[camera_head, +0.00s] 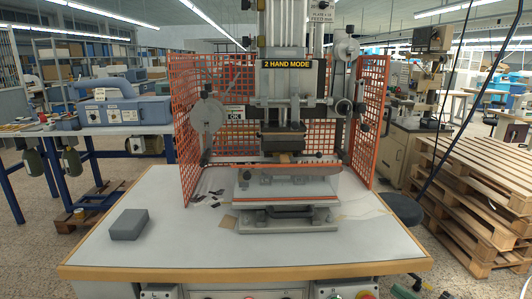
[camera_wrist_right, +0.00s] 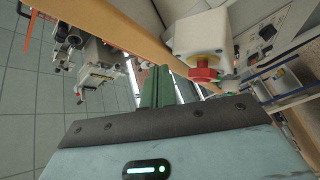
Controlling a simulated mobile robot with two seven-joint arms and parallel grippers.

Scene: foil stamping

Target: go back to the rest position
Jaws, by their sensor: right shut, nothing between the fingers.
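My right gripper (camera_wrist_right: 155,78) shows in the right wrist view with its green fingers together and nothing between them. A small green part of it (camera_head: 404,291) shows at the bottom right edge of the head view, by the front right corner of the table. It is apart from the stamping press (camera_head: 290,80), which stands in the middle of the white table. My left gripper is not in view.
A grey block (camera_head: 129,224) lies on the left of the white table (camera_head: 170,250). Orange mesh guards (camera_head: 185,130) flank the press. In the wrist view, a red emergency button (camera_wrist_right: 203,73) on a white box is close to my fingers. Wooden pallets (camera_head: 480,190) stand right.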

